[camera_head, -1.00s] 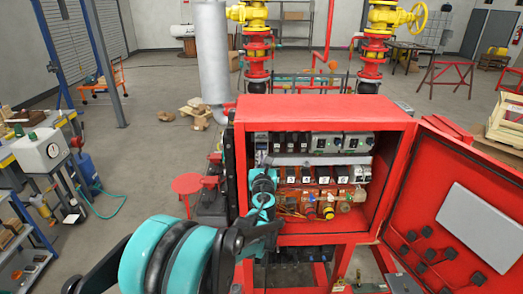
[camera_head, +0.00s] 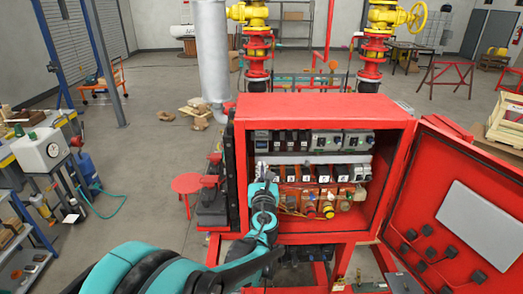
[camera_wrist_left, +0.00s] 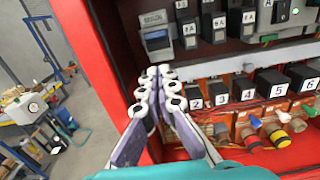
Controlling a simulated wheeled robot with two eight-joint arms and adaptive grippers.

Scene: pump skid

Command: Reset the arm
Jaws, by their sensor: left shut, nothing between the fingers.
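My left arm comes in from the lower left of the head view. Its gripper (camera_head: 264,189) is in front of the left part of the open red control cabinet (camera_head: 325,107). In the left wrist view the two fingers (camera_wrist_left: 158,76) meet at their tips with nothing between them, close to the cabinet's left inner wall. They cover part of the row of numbered black blocks (camera_wrist_left: 270,82); blocks 2 to 6 show. I cannot tell whether the fingertips touch anything. My right gripper is not in view.
The cabinet's open door (camera_head: 460,205) swings out to the right. Colored connectors (camera_head: 328,209) sit low inside the cabinet. A grey pipe (camera_head: 209,60) stands behind on the left. A bench with a white gauge box (camera_head: 42,150) is far left.

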